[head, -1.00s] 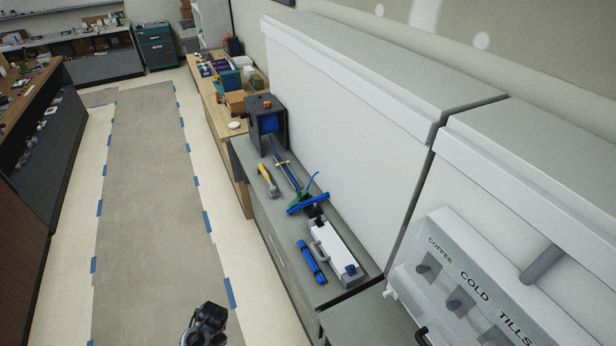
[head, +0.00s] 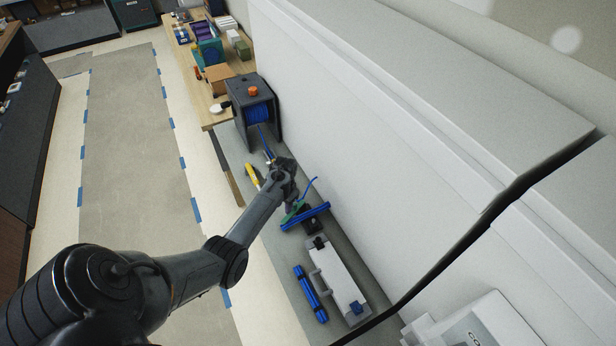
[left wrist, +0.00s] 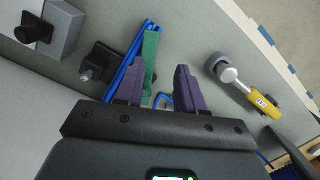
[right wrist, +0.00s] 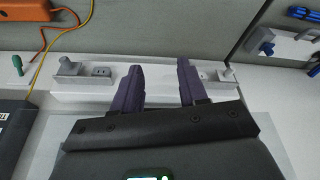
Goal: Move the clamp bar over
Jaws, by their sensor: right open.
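A blue bar (head: 306,216) with a green strip (head: 294,211) across it lies on the grey counter (head: 335,234); I cannot tell whether it is the clamp bar. A second blue bar (head: 309,293) lies beside a white box (head: 336,275). My left gripper (head: 289,196) is just above the green strip's end. In the left wrist view its fingers (left wrist: 155,70) are apart, with the green strip (left wrist: 151,50) and blue bar (left wrist: 123,68) near the left finger. Contact cannot be told. My right gripper (right wrist: 156,65) is open and empty before a white rail (right wrist: 80,100).
A yellow-handled tool (head: 252,176) lies left of my left gripper, and a dark spool box (head: 255,108) stands behind it. A black block (left wrist: 99,69) sits by the blue bar. An orange device (right wrist: 22,9) with cords is near my right gripper. A tall white wall bounds the counter.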

